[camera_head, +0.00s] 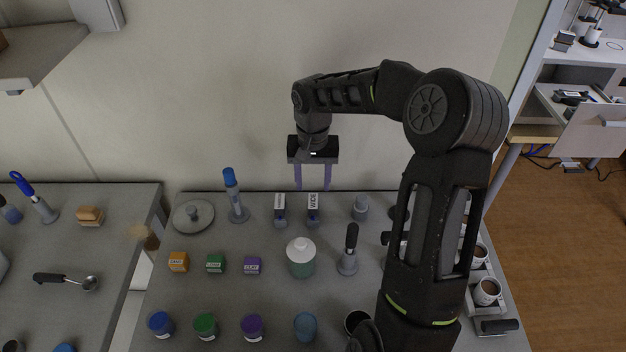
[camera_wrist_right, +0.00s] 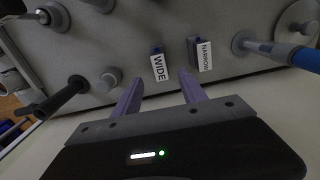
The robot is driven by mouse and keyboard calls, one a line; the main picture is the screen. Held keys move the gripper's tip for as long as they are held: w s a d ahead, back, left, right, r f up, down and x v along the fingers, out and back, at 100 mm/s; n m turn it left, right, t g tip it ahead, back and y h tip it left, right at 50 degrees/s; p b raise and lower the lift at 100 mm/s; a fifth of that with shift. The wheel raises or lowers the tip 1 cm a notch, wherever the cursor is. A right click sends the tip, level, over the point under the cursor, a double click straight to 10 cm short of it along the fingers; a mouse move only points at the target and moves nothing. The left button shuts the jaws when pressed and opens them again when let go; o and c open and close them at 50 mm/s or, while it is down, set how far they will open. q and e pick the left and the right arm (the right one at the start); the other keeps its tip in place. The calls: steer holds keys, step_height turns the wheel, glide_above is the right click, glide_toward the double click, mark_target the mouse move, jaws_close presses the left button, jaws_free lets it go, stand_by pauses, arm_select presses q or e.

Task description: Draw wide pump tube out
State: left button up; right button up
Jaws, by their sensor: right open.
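The wide pump tube stands at the card marked WIDE (camera_head: 313,203) near the back edge of the table. A blue piece (camera_wrist_right: 156,49) shows at that card in the right wrist view; the rest of the tube is hard to make out. A similar card marked NARROW (camera_head: 279,203) stands just left of it. My right gripper (camera_head: 313,188) is open and empty, pointing down, with its two purple fingers above and behind the WIDE card. In the right wrist view the fingertips (camera_wrist_right: 160,76) lie either side of the WIDE card, apart from it. My left gripper is not in view.
A blue-capped stick (camera_head: 233,190) stands upright to the left, and a grey knob (camera_head: 360,208) to the right. A white-lidded jar (camera_head: 301,258) and a black-handled tool (camera_head: 349,250) stand in front. The wall is close behind the gripper.

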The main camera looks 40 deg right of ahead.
mark_target(313, 200)
steer(key=shift+f+p, duration=0.7)
steer(key=shift+f, duration=3.25)
steer(key=shift+c, duration=0.6)
jaws_close()
steer(key=shift+r+p, duration=0.3)
steer(key=shift+r, duration=0.45)
